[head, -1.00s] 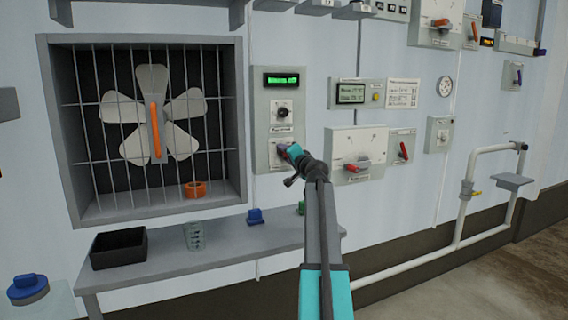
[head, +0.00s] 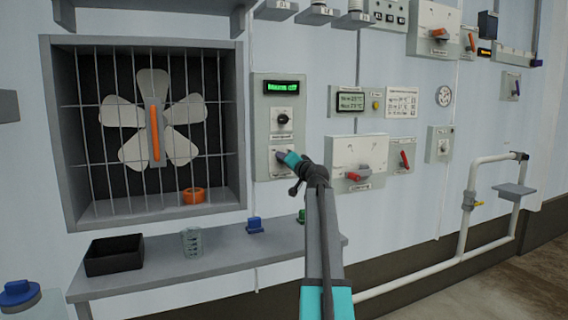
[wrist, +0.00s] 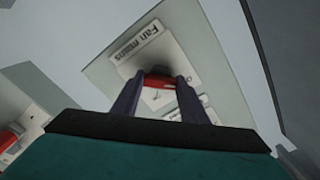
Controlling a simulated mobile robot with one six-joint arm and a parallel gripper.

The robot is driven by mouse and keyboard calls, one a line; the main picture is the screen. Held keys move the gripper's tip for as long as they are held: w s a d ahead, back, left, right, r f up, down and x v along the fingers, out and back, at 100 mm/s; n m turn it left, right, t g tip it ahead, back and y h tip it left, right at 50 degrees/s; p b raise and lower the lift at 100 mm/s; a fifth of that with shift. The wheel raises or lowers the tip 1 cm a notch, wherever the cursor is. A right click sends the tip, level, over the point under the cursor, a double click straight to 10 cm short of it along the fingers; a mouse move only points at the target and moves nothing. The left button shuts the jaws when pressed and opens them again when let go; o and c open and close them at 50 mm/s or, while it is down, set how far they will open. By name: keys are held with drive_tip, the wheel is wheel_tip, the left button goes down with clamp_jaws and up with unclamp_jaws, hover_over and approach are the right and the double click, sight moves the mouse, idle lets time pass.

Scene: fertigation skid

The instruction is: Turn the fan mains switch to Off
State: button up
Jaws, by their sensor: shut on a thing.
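The fan mains switch has a red handle (wrist: 160,81) on a pale plate, beside a label reading "Fan mains" (wrist: 136,46) in the wrist view. My gripper (wrist: 159,77) is shut on this handle, with one dark finger at each end of it. The handle lies roughly across the picture in the wrist view. In the head view my gripper (head: 281,156) is at the lower plate of the grey fan panel (head: 262,130) and hides most of the switch. The handle's setting cannot be read.
A black knob (head: 283,119) and a green-lit display (head: 281,87) sit above the switch; its text is blurred. A caged fan (head: 153,112) is to the left. A panel with a red handle (head: 358,175) is close right of my arm. A shelf (head: 180,262) runs below.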

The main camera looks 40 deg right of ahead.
drive_tip(key=shift+r, duration=0.25)
drive_tip(key=o, duration=0.9)
drive_tip(key=shift+w, duration=0.1)
drive_tip(key=shift+o, duration=0.7)
drive_tip(key=shift+f, duration=0.2)
drive_tip(key=p+v, duration=0.1)
drive_tip(key=v, duration=1.3)
drive_tip(key=shift+r+p, duration=0.1)
drive_tip(key=shift+p, duration=0.2)
